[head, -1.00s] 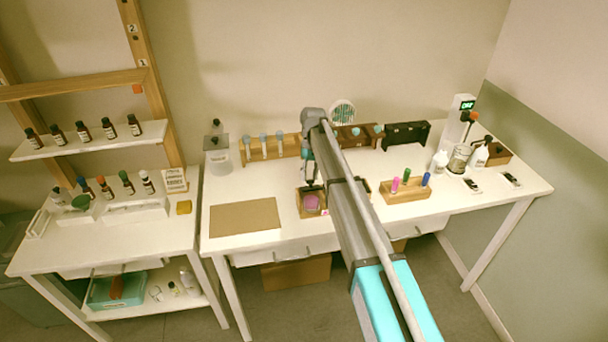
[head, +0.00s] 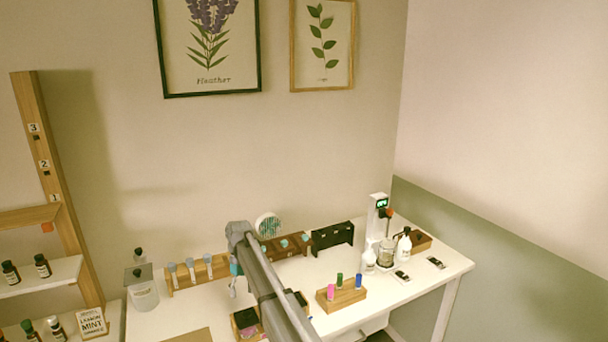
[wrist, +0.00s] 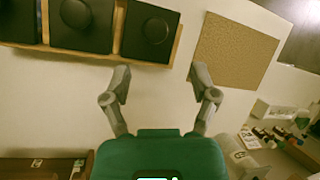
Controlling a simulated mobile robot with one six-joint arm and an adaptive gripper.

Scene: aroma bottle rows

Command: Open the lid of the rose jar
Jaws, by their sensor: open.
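I read no label, so I cannot tell which is the rose jar. My gripper (wrist: 160,78) is open and empty, its fingertips apart from the lids. In the head view my gripper (head: 234,287) hangs behind the tray.
A brown board (wrist: 236,52) lies beside the tray. A rack of tubes (head: 196,271), a clear container (head: 141,290) and a wooden box (head: 285,247) stand behind.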

